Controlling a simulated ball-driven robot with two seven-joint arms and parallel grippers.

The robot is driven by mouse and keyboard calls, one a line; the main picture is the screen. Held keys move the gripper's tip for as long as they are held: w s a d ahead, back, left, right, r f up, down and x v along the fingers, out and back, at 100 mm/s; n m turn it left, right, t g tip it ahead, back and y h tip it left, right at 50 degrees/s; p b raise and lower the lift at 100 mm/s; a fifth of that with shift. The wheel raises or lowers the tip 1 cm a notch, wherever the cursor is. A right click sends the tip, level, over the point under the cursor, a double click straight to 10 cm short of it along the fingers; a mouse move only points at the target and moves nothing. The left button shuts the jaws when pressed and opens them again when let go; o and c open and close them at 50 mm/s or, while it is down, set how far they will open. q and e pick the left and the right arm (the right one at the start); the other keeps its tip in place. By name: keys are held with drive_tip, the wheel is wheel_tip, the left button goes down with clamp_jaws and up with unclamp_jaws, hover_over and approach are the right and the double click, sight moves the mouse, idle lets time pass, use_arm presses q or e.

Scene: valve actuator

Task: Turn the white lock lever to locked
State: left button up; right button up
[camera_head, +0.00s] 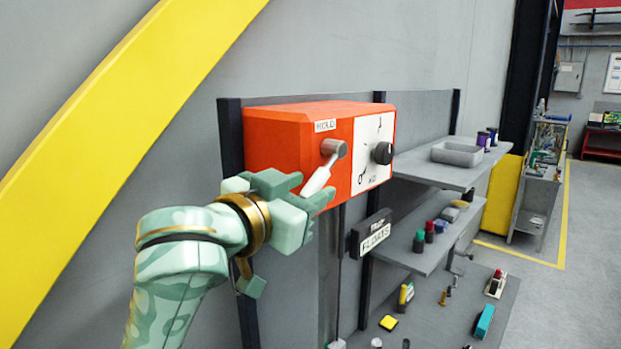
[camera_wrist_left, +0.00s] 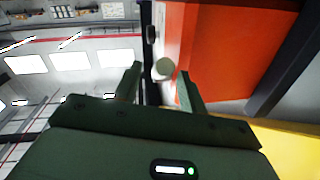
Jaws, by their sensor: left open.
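The white lock lever (camera_head: 317,181) hangs from a grey pivot on the front of the orange actuator box (camera_head: 285,145), under a HOLD label. It slants down and to the left. My left gripper (camera_head: 312,195) is open at the lever's lower end. In the left wrist view the lever's pale round end (camera_wrist_left: 163,69) shows between and beyond the two fingertips (camera_wrist_left: 160,80), with the orange box (camera_wrist_left: 235,50) close on the right. I cannot tell whether a finger touches the lever. My right gripper is not in view.
A black knob (camera_head: 382,153) sits on the box's white dial panel (camera_head: 371,150). A TRIP FLOATS sign (camera_head: 371,234) hangs below. Grey shelves (camera_head: 430,245) with a tray (camera_head: 457,153) and small items stand to the right. Open floor lies farther right.

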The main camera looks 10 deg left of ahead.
use_arm(q)
drive_tip(key=shift+w+d, duration=0.25)
drive_tip(key=shift+w, duration=0.45)
drive_tip(key=shift+s, duration=0.1)
drive_tip(key=c, duration=0.9)
drive_tip(key=shift+f+b, duration=0.2)
drive_tip(key=shift+b, duration=0.15)
drive_tip(key=shift+w+d+f+n+t+h+b, duration=0.4)
drive_tip(key=shift+t+b, duration=0.7)
drive_tip(key=shift+b, duration=1.25)
drive_tip(key=shift+w+d+f+n+t+h+b, duration=0.15)
drive_tip(key=shift+w+d+f+t+h+b, duration=0.5)
drive_tip(key=shift+b, duration=1.65)
drive_tip(key=shift+w+d+f+n+t+h+b, duration=0.2)
drive_tip(key=shift+w+f+t+b, duration=0.35)
drive_tip(key=shift+t+b, duration=1.4)
drive_tip(key=shift+a+g+b, duration=0.15)
drive_tip(key=shift+g+b, duration=0.25)
